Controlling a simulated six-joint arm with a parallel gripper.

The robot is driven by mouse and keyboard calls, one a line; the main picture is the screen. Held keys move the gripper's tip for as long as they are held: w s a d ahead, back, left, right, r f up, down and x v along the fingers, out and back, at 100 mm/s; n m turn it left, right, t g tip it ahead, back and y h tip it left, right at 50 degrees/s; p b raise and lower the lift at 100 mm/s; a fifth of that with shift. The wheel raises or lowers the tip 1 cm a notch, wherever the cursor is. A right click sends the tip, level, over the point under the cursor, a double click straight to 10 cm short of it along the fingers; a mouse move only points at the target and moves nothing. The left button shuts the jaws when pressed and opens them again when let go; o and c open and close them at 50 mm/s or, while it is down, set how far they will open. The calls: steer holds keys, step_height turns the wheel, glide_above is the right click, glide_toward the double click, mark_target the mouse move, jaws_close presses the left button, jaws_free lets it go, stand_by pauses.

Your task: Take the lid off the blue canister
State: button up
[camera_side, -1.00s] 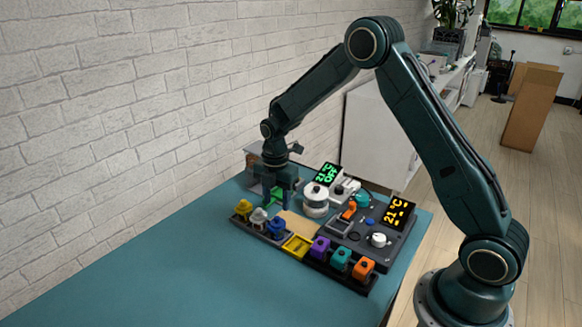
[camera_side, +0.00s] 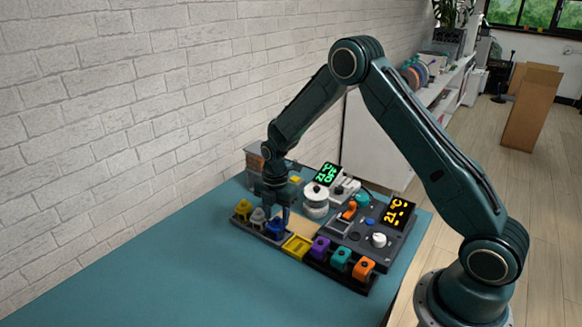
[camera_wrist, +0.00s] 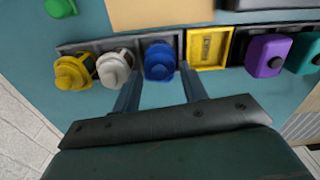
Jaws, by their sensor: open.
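The blue canister (camera_side: 277,228) stands in the dark rack at its right end, its rounded blue lid with a knob on top. In the wrist view the blue canister (camera_wrist: 159,62) lies just beyond and between my gripper's fingers. My gripper (camera_side: 276,208) points down right over it in the side view. In the wrist view my gripper (camera_wrist: 158,82) is open, with nothing between its fingers. Whether the fingers reach down beside the lid is hard to tell.
A white canister (camera_wrist: 114,68) and a yellow one (camera_wrist: 74,71) share the rack to the left. A yellow open tray (camera_wrist: 209,48) sits close on the right, then a purple block (camera_wrist: 268,54). Free teal table (camera_side: 180,265) lies in front.

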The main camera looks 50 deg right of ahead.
mark_target(276, 218)
stand_by(0.4)
jaws_close()
steer(key=shift+r, duration=0.1)
step_height(276, 218, up, 20)
stand_by(0.9)
stand_by(0.4)
